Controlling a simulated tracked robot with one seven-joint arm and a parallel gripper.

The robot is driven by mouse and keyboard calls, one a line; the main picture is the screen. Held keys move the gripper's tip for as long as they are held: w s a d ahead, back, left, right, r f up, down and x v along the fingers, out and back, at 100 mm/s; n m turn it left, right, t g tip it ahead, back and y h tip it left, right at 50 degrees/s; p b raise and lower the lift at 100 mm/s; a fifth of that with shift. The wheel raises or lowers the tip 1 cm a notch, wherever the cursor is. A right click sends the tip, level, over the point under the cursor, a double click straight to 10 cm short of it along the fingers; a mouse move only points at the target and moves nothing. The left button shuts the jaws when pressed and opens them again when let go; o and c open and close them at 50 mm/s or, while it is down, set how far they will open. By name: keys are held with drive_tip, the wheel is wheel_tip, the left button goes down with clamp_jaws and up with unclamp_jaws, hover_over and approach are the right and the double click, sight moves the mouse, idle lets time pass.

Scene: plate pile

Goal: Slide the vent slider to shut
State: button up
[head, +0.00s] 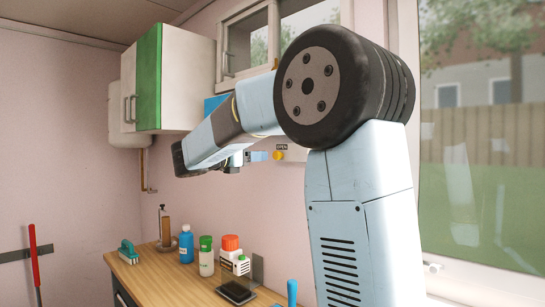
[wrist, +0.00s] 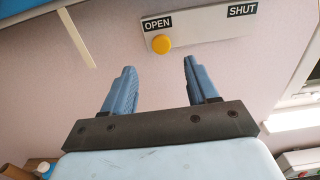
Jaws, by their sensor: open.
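The vent slider is a yellow knob (wrist: 161,43) on a pale plate (wrist: 200,28) fixed to the pink wall. In the wrist view the knob is at the plate's left end, just under the OPEN label (wrist: 157,24). The SHUT label (wrist: 242,10) is at the right end. The knob also shows in the head view (head: 279,155), under the OPEN label. My gripper (wrist: 160,72) is open and empty, its two blue fingers apart and pointing toward the wall. The knob appears beyond the fingertips, between them in the picture, and not touched.
A wooden counter (head: 175,285) below holds a blue bottle (head: 186,243), a green-capped jar (head: 206,257), a red-capped container (head: 230,246) and a brush (head: 128,251). A wall cabinet (head: 175,80) hangs at the left. A window (head: 480,150) is at the right.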

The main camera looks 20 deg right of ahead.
sight(275, 154)
drive_tip(key=x, duration=0.8)
drive_tip(key=shift+w+d, duration=0.15)
drive_tip(key=shift+d, duration=0.1)
clamp_jaws()
idle(0.4)
